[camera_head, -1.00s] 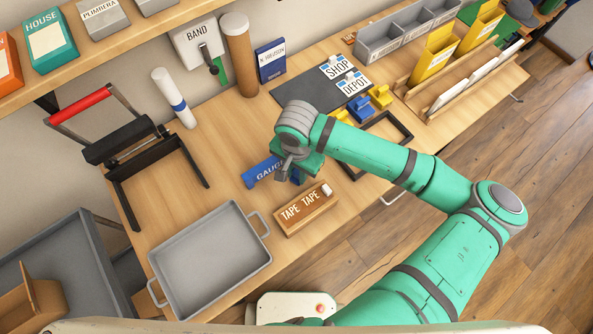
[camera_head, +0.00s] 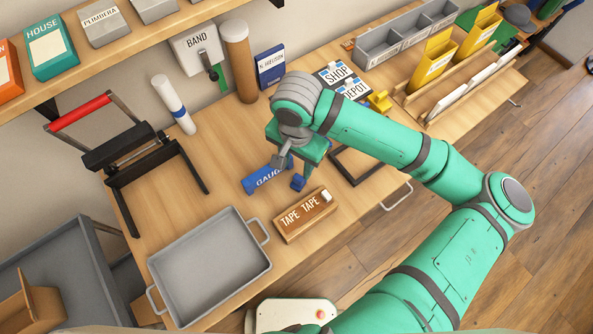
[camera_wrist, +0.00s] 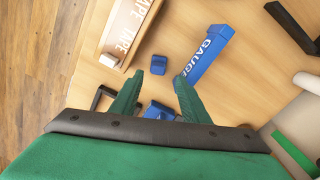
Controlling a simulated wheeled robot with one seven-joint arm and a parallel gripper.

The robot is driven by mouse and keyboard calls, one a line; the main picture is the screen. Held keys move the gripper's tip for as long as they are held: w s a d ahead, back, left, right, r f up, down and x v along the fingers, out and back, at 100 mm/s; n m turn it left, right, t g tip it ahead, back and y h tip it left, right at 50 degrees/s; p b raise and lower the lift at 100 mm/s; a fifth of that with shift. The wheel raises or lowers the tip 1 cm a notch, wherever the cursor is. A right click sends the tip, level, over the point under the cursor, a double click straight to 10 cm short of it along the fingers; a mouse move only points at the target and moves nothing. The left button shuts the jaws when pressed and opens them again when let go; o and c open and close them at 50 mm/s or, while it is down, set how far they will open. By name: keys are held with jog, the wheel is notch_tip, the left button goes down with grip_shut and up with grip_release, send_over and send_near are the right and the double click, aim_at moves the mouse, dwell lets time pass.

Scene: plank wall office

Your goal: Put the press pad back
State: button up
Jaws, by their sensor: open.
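No label marks the press pad, so I cannot tell for sure which object it is. A small blue block (camera_head: 298,183) lies on the table between the blue gauge box (camera_head: 266,178) and the brown tape box (camera_head: 305,214). In the wrist view the same block (camera_wrist: 159,65) lies just beyond my fingertips, apart from them. My gripper (camera_wrist: 158,84) is open, with a finger on each side. Another blue piece (camera_wrist: 158,110) shows in the gap between them, seemingly below; I cannot tell its height. In the head view my gripper (camera_head: 287,158) is above the gauge box.
A black press with a red handle (camera_head: 80,111) stands at the left. A grey tray (camera_head: 212,268) sits at the front. A black frame (camera_head: 350,172) lies right of my gripper, partly hidden by my arm. SHOP and DEPOT cards (camera_head: 338,74) and grey bins (camera_head: 385,50) are behind.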

notch_tip(320, 180, up, 3)
jog(key=shift+r, duration=0.1)
dwell(0.7)
